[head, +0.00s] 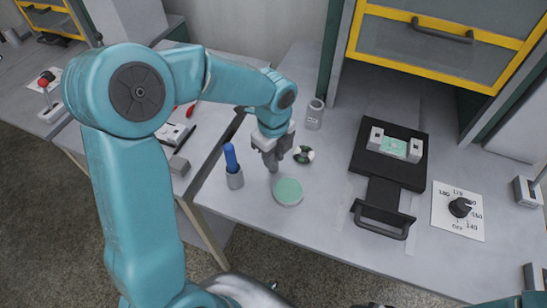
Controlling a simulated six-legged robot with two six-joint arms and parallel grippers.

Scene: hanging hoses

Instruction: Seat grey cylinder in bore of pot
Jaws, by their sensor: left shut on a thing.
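My left gripper (272,163) points down over the table, just behind a pale green disc (288,191). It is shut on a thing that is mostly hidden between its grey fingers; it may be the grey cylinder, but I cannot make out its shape. A grey labelled jar (315,114) with a round top stands behind and right of the gripper. I cannot tell for sure which of these is the task's pot. My right gripper is out of view.
A black and green disc (303,154) lies close right of the gripper. A black slide tray (382,195) with grey blocks and a handle lies further right, beside a black dial (460,207). A yellow-framed cabinet (430,45) stands behind. The front table edge is near.

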